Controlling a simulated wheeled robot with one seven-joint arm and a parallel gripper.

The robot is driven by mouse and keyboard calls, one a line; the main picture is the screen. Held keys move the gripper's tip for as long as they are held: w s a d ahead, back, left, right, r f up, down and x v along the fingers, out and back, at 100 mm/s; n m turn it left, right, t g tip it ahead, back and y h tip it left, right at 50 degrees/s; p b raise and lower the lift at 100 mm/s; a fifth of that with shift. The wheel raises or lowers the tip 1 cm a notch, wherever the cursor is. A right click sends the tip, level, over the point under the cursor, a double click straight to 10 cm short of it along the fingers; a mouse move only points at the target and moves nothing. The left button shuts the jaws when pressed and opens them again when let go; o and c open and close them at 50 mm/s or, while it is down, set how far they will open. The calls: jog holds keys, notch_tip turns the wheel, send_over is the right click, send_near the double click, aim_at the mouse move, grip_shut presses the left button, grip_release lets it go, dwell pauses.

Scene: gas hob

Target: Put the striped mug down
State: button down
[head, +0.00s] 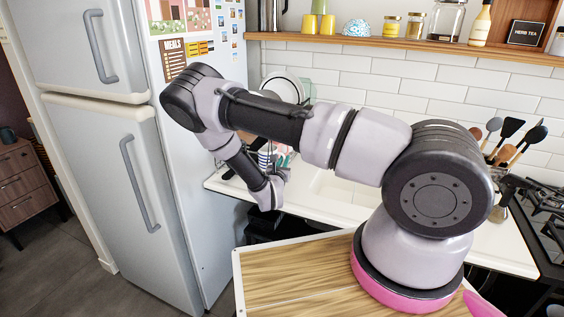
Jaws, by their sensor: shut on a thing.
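A striped mug (264,158), white with dark bands, shows partly behind my wrist, by the dish rack at the left end of the counter. My gripper (277,170) is at the end of my arm, mostly hidden by the wrist. It is shut on the mug. The fingers' contact with the mug is hidden, and I cannot tell whether the mug touches the surface below.
A dish rack with a plate (284,86) stands behind my arm beside the fridge (107,130). The white counter (325,208) has a sink (345,186). Utensils (512,135) and a gas hob (548,215) are at right. A shelf (400,43) holds jars and yellow cups.

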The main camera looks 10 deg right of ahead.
jog(key=shift+f, duration=0.2)
jog(key=shift+f, duration=0.5)
jog(key=c, duration=1.2)
grip_release()
jog(key=shift+s, duration=0.1)
